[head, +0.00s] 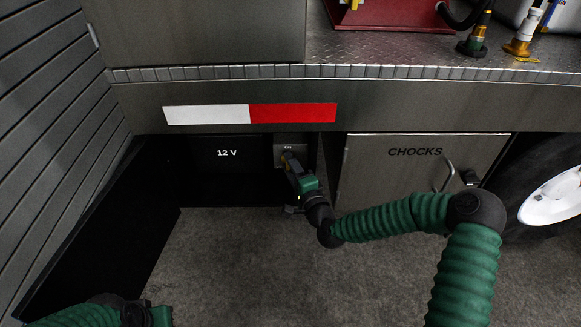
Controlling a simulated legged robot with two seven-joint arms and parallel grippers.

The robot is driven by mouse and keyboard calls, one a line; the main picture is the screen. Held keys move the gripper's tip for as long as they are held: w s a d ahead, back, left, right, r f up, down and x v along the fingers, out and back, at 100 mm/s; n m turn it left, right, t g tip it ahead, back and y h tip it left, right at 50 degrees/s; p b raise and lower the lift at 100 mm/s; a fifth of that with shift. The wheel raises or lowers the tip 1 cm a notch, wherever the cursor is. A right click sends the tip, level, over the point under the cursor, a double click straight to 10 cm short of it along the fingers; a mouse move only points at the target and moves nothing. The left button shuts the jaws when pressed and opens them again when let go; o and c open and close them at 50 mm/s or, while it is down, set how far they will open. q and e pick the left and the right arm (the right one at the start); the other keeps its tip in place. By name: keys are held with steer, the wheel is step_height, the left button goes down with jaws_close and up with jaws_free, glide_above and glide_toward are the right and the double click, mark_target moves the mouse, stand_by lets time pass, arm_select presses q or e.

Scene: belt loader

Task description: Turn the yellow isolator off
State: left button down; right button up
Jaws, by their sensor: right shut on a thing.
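The isolator plate (291,142) is a small grey panel lettered "ON", set under the truck's edge beside the black "12 V" panel. My right gripper (289,160) reaches up to this plate from the lower right. It is shut on the isolator's handle, just below the lettering. The gripper hides almost all of the handle, so its yellow colour and exact angle cannot be made out. Only parts of my left arm show at the bottom left edge, far from the isolator; its fingertips do not show.
The black "12 V" panel (226,180) is left of the isolator, and the "CHOCKS" locker door (400,172) with a handle is right. A red-and-white strip (250,113) runs above. A slatted wall (50,130) bounds the left, a wheel (550,195) the right. Bare floor (235,265) lies below.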

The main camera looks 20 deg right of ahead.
steer(key=shift+s+a+r+n+g+h+p, duration=0.1)
steer(key=shift+n+g+h+p, duration=0.75)
steer(key=shift+n+p, duration=1.95)
steer(key=shift+w+a+f+n+g+h+p, duration=0.15)
steer(key=shift+n+g+h+p, duration=1.1)
steer(key=shift+p, duration=2.6)
steer(key=shift+s+a+r+n+g+h+p, duration=0.15)
steer(key=shift+n+g+h+p, duration=0.3)
steer(key=shift+n+p, duration=2.55)
steer(key=shift+p, duration=0.45)
steer(key=o, duration=1.1)
steer(key=shift+o, duration=1.4)
steer(key=shift+r, duration=0.15)
